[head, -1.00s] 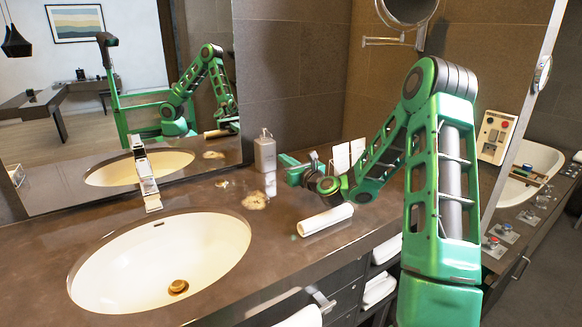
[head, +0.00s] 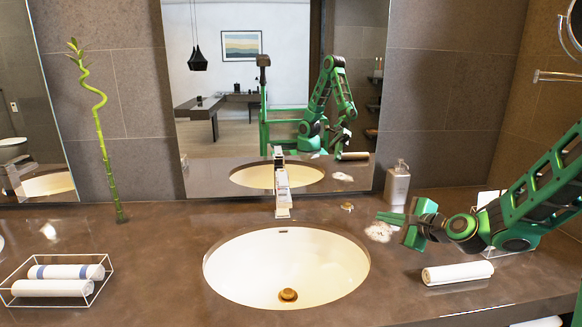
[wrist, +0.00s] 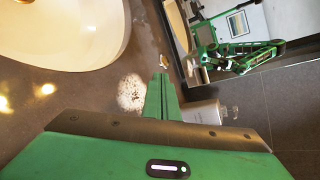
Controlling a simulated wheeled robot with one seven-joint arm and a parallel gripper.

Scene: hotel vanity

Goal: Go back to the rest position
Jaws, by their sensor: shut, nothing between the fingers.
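My gripper (head: 392,217) is shut and empty, a little above the counter to the right of the sink. Its closed green fingers also show in the wrist view (wrist: 160,96), pointing across the counter near a pale speckled patch. My green arm reaches in from the right edge of the head view. A rolled white towel (head: 458,274) lies on the counter just below my forearm, apart from the gripper.
A soap dispenser (head: 397,184) stands behind the gripper by the wall. The sink (head: 340,270) with its faucet (head: 282,190) is to the left. A wire basket (head: 98,290) with rolled towels and a bamboo stalk (head: 108,160) are further left. Bare counter lies between.

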